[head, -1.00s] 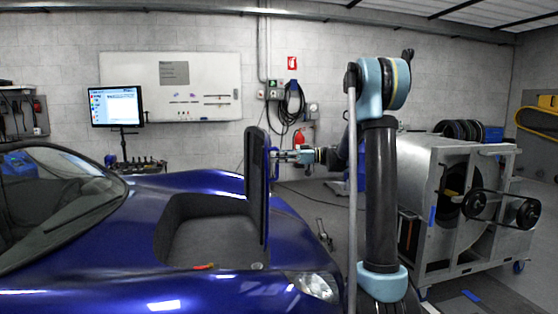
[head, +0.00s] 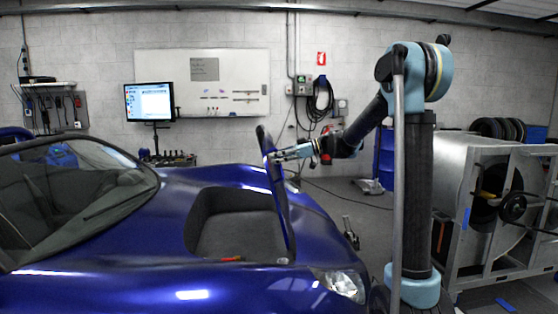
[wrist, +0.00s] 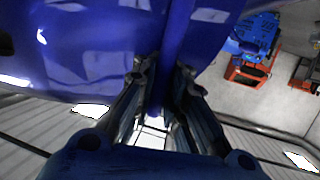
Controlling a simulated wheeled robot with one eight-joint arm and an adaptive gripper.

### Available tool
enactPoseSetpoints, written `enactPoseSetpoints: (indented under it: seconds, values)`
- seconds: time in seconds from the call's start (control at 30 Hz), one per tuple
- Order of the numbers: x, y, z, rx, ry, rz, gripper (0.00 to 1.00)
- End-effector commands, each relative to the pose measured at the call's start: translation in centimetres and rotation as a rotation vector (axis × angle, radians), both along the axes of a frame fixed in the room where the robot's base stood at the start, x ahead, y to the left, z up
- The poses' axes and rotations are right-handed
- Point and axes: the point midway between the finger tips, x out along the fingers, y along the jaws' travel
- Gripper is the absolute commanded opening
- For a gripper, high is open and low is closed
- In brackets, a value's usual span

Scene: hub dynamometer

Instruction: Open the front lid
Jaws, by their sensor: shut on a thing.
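The blue car's front lid (head: 277,200) stands raised, close to upright with a slight tilt, at the right side of the open front compartment (head: 236,230). My gripper (head: 273,157) is at the lid's upper part, reaching in from the right. In the wrist view my gripper's fingers (wrist: 160,75) are on either side of the lid's blue edge (wrist: 173,45), shut on it. The exact finger contact is partly dark and hard to see.
A headlight (head: 343,284) is at the car's front right. A small orange thing (head: 232,259) lies at the compartment's near edge. A metal-framed dynamometer machine (head: 490,215) stands at the right. A monitor (head: 150,102) and whiteboard (head: 202,80) are behind the car.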

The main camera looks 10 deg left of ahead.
Motion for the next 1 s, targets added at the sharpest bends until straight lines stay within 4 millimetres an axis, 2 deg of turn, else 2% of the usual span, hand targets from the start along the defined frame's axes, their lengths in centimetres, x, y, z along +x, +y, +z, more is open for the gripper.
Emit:
enactPoseSetpoints:
  seconds: [0.07,0.1,0.2,0.67,0.77,1.0]
  values:
    - [0.0,0.0,0.0,0.0,0.0,0.001,0.0]
    - [0.0,0.0,0.0,0.0,0.0,0.001,0.12]
    - [0.0,0.0,0.0,0.001,0.0,0.001,0.33]
    - [0.1,-0.6,0.2,0.001,0.001,0.0,0.33]
    - [0.2,-1.7,0.5,0.001,0.002,-0.001,0.33]
    - [0.5,-6.1,1.7,0.001,0.001,-0.003,0.33]
